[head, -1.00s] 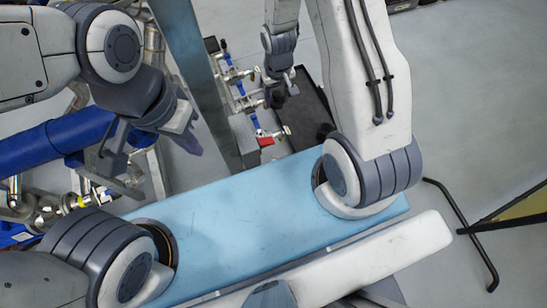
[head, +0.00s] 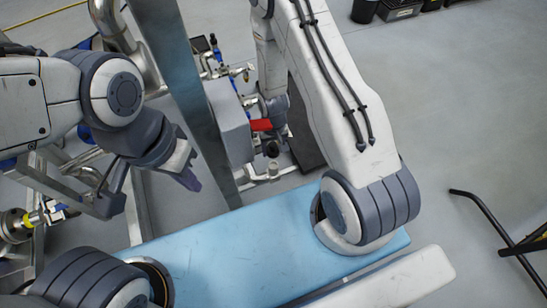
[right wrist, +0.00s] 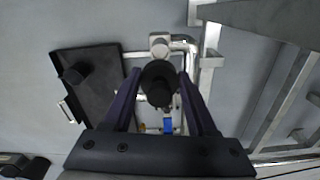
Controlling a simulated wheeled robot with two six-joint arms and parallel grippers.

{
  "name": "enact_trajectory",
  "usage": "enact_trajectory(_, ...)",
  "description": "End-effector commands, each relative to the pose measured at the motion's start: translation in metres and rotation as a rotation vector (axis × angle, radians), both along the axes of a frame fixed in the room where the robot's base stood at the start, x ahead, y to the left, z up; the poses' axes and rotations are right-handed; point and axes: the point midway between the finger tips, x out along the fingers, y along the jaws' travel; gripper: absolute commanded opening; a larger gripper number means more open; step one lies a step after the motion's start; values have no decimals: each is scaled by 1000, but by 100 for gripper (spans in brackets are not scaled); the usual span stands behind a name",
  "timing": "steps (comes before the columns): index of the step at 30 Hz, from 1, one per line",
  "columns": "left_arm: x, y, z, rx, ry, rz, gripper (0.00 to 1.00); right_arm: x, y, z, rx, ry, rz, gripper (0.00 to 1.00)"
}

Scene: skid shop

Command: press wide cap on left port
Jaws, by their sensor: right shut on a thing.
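My right gripper (right wrist: 160,95) is shut on a round black cap (right wrist: 160,72) between its two dark purple fingers. In the head view the right gripper (head: 273,140) is below the right wrist, with the dark cap (head: 271,149) at its tip. Pale metal pipework with a fitting (right wrist: 159,42) lies just beyond the cap in the right wrist view. The cap covers what is directly under it, so I cannot tell whether it touches a port or which port is the left one. My left gripper (head: 187,178) hangs at the left, away from the pipework; its jaw gap is unclear.
A grey upright beam (head: 190,75) and a grey box (head: 229,120) stand close beside the pipework. A red part (head: 261,125) is near the gripper.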

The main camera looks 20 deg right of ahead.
Motion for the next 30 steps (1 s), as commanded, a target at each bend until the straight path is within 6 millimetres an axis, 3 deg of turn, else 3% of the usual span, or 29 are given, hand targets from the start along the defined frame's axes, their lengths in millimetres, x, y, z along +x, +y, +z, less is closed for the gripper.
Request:
enact_trajectory(1, 0, 0, -7, 0, 0, 0, 0, 0, 0, -8, 0, 0, -1, 6)
enact_trajectory(11, 0, 0, -16, -1, -1, 0, 0, -1, 0, -19, 0, 0, -3, 6)
enact_trajectory(23, 0, 0, -52, 0, 0, 0, 0, -1, 0, -57, 0, 0, -3, 6)
enact_trajectory(30, 0, 0, -62, 0, 0, 0, 0, -1, 0, -73, 0, 0, -3, 6)
